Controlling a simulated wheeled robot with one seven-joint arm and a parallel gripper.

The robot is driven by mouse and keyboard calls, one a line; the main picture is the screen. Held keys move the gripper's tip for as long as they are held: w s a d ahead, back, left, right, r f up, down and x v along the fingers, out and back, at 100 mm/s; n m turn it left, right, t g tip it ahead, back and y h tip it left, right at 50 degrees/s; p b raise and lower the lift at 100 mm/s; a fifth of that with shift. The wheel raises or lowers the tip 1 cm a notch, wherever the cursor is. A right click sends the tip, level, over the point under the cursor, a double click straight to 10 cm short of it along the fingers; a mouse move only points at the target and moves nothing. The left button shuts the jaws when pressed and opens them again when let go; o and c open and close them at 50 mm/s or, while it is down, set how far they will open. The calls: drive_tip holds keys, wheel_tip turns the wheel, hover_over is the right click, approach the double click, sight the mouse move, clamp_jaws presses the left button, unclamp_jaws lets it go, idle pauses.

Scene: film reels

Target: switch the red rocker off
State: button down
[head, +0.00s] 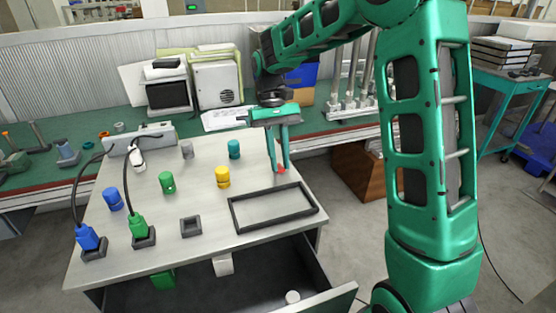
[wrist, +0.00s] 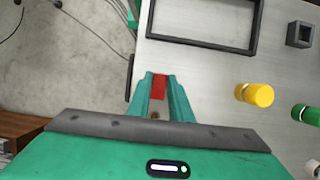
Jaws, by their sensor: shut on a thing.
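My gripper (head: 281,168) points down at the back right of the light grey worktop (head: 120,235). Its two green fingers also show in the wrist view (wrist: 159,88), close together. They are shut on a small red piece (wrist: 159,87), the only red thing that I can make out by the worktop. It shows as a red spot low between the fingertips in the head view (head: 281,170). The fingers hide most of it, so I cannot tell its full shape or its on or off position.
A dark rectangular frame (head: 233,217) lies in front of my gripper. A yellow cylinder (head: 222,178), a green one (head: 167,183) and a teal one (head: 234,149) stand to the left. Blue (head: 87,238) and green (head: 138,226) plugs with cables stand front left. A drawer (head: 335,300) is open below.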

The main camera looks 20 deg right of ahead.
drive_tip(key=shift+w+r, duration=0.1)
drive_tip(key=c, duration=1.6)
unclamp_jaws()
drive_tip(key=v, duration=1)
drive_tip(key=shift+w+r, duration=0.2)
drive_tip(key=shift+r, duration=0.15)
